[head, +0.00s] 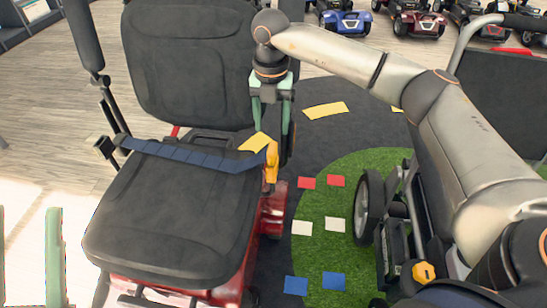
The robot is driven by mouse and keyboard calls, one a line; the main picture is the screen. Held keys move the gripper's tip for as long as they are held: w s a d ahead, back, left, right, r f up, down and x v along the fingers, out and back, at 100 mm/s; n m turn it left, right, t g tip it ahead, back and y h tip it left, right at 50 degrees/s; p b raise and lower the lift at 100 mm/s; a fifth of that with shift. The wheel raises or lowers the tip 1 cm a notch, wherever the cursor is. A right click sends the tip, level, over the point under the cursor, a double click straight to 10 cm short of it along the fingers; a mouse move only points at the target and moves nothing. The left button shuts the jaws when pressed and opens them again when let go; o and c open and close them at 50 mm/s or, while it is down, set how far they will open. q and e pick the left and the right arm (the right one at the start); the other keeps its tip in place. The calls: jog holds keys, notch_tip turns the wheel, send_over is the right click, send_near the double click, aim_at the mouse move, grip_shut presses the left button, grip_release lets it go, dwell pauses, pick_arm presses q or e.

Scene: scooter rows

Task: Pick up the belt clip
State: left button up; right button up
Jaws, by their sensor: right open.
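A dark blue belt (195,155) lies across the black scooter seat (165,210). At its right end a yellow clip (272,162) hangs at the seat's right edge. My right gripper (271,122) is open, its green fingers pointing down just above and behind the yellow clip, apparently apart from it. A flat yellow piece (257,142) shows beside the clip; I cannot tell whether it touches it. My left gripper (28,212) shows only as two green fingers, spread apart and empty, at the lower left, away from the belt.
The tall seat back (190,60) stands close left of my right gripper. A wheelchair (368,208) stands at the right on green turf (315,255). Coloured cards lie on the floor between. A row of scooters (415,20) is at the back.

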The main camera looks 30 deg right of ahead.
aim_at(272, 147)
notch_tip(272, 147, down, 5)
jog(key=shift+r+b, duration=0.1)
jog(key=shift+b, duration=0.5)
jog(key=f+b, duration=0.1)
jog(key=f, duration=0.1)
jog(key=f+b, duration=0.1)
jog(key=f, duration=0.2)
jog(key=shift+w+d+f, duration=0.15)
jog(key=shift+w+f, duration=0.05)
jog(key=shift+r, duration=0.1)
grip_shut()
